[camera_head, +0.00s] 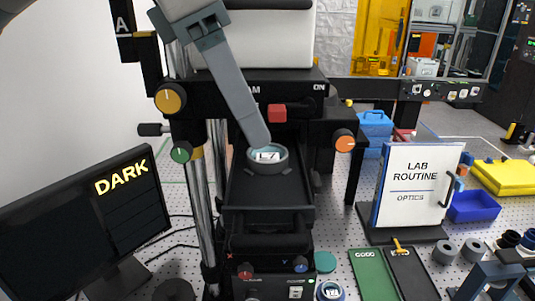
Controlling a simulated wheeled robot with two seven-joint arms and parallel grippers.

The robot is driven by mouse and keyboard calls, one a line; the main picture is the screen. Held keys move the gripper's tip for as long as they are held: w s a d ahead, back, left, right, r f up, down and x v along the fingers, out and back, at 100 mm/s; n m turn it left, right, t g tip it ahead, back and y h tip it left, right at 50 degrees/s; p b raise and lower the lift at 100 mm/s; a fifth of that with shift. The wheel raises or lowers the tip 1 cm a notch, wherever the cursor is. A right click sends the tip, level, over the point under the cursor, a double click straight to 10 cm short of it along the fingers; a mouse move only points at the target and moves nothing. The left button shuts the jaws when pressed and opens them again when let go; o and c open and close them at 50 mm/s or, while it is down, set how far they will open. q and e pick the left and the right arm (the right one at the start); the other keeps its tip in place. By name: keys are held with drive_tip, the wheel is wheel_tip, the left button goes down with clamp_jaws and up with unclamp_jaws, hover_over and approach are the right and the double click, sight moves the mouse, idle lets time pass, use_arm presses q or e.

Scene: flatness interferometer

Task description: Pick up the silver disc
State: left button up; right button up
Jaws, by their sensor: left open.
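The silver disc (269,156), with a pale marked label on its face, appears to sit inside a round grey ring holder (268,169) on the black stage of the interferometer. My left gripper (262,143) reaches down from the upper left on long grey fingers. It is open, with its tip end at the back edge of the ring, just above or beside the disc. The fingers overlap in this view, and I cannot tell whether they touch the disc. The far rim of the holder is partly hidden behind them.
The instrument's posts and knobs (170,98) stand close left of the fingers. A monitor reading DARK (80,225) is at left. A LAB ROUTINE board (415,185), green GOOD tray (372,275), black tray (411,275) and blue bin (474,207) are at right. Another round piece (330,291) lies at front.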

sight(266, 152)
use_arm(q)
drive_tip(key=p+x, duration=0.2)
drive_tip(key=shift+f+p, duration=0.15)
drive_tip(key=shift+p, duration=0.2)
drive_tip(key=shift+p+x, duration=0.5)
drive_tip(key=shift+x, duration=0.5)
drive_tip(key=shift+d+f, duration=0.1)
drive_tip(key=shift+f, duration=0.35)
drive_tip(key=c, duration=1.2)
